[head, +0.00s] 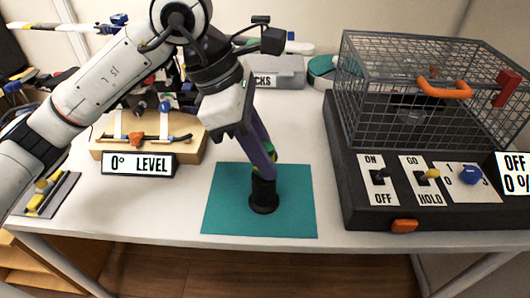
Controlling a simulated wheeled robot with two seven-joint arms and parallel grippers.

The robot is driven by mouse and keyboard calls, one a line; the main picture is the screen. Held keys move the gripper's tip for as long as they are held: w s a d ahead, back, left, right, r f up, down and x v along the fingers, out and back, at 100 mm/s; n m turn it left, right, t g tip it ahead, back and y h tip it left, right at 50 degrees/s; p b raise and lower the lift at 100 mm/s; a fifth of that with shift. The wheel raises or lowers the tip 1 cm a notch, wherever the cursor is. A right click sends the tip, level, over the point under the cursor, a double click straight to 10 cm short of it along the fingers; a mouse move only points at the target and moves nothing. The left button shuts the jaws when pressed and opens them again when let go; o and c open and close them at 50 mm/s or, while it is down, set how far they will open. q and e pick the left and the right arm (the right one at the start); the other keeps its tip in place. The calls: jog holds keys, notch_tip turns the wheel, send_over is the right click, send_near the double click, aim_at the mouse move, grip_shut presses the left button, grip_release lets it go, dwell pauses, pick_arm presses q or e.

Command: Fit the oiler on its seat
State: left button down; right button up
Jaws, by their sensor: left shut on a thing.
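A black round seat (264,204) with a flared foot stands on the teal mat (225,212) near the table's front edge. My left gripper (266,165) reaches down from above with its purple fingers just over the seat. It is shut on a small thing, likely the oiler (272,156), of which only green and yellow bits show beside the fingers. The fingers hide most of it. I cannot tell whether it touches the seat. My right gripper is not in view.
A wire cage (435,75) on a black base with switches and a dial stands at the right. A wooden block (190,150) with a "0° LEVEL" sign (139,164) is at the left. A grey bin (278,72) stands behind. White table is clear around the mat.

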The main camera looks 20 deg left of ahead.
pick_arm(q)
jog(key=shift+f, duration=0.3)
jog(key=c, duration=1.5)
grip_release()
jog(key=shift+o, duration=0.2)
